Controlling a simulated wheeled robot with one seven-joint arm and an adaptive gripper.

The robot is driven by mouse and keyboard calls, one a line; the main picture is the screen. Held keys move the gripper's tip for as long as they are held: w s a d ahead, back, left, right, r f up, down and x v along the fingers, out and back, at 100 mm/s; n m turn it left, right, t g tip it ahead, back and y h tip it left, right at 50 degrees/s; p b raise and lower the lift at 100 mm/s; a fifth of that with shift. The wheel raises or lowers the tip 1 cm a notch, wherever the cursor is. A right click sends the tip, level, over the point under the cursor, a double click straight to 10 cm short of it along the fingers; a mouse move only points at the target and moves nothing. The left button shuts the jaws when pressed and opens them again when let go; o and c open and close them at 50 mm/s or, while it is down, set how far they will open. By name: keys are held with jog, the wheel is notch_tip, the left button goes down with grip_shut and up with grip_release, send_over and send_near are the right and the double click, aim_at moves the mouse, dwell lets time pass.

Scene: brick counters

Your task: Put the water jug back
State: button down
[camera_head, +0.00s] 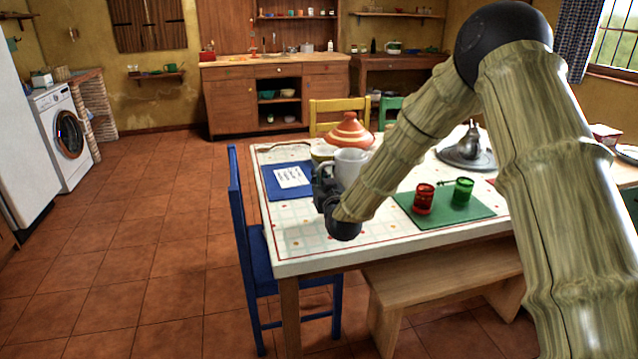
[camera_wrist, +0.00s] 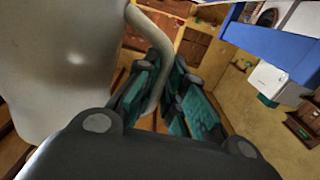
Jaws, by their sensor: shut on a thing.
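The white water jug (camera_head: 352,165) is over the near left part of the dining table (camera_head: 290,240), partly hidden behind my gripper (camera_head: 326,190). In the wrist view the pale jug body (camera_wrist: 60,65) fills the left side. Its curved handle (camera_wrist: 155,35) runs down between the teal finger pads of my gripper (camera_wrist: 162,88), which is shut on it. I cannot tell whether the jug's base touches the table.
An orange tagine lid (camera_head: 348,130) stands just behind the jug. A blue mat (camera_head: 278,182) lies to its left. A blue chair (camera_head: 240,215) and a wooden bench (camera_head: 440,283) flank the table.

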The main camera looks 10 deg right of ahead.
jog(key=shift+f, duration=1.7)
jog(key=c, duration=1.5)
grip_release()
jog(key=shift+s, duration=0.1)
jog(key=shift+f, duration=0.1)
jog(key=s, duration=1.2)
jog(key=shift+d, duration=0.2)
